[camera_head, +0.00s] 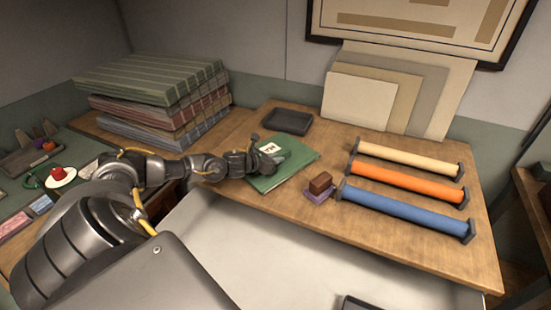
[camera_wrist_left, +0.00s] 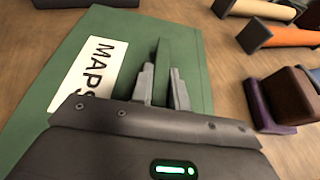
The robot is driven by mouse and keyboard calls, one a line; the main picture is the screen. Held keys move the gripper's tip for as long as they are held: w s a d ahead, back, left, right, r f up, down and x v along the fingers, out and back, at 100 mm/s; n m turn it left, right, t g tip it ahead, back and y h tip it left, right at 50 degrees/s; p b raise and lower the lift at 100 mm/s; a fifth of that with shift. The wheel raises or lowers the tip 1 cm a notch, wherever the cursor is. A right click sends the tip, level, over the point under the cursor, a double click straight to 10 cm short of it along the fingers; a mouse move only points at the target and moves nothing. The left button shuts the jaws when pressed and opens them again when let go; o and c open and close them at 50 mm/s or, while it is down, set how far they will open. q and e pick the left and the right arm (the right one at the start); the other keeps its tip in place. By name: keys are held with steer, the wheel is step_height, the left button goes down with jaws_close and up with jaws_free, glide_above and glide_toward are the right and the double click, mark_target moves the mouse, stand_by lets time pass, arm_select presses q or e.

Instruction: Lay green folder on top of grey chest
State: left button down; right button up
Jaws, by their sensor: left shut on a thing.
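The green folder (camera_head: 283,165) with a white MAPS label lies on the wooden table near its middle. It also shows in the left wrist view (camera_wrist_left: 60,60). My left gripper (camera_head: 256,160) reaches over the folder from the left. In the left wrist view its fingers (camera_wrist_left: 162,85) are shut on a raised green ridge of the folder, beside the label. A broad pale grey top (camera_head: 290,255) lies in front of the table; it may be the grey chest, but I cannot tell for sure. My right gripper is not in view.
A dark tray (camera_head: 288,121) stands behind the folder. A brown block on a purple base (camera_head: 320,184) and cream, orange and blue rolls (camera_head: 405,207) lie to the right. Stacked striped boxes (camera_head: 155,90) stand at the left. Boards (camera_head: 360,99) lean on the wall.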

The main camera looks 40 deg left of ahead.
arm_select(q)
steer(key=c, duration=1.4)
jaws_free()
steer(key=shift+f, duration=0.15)
steer(key=shift+o, duration=0.2)
steer(key=shift+r+p, duration=0.3)
steer(key=shift+s+a+f, duration=0.1)
steer(key=shift+s, duration=0.25)
step_height(320, 180, up, 4)
steer(key=b, duration=0.3)
glide_above(254, 176)
steer(key=shift+s, duration=0.1)
steer(key=shift+s+r, duration=0.3)
steer(key=shift+s, duration=0.05)
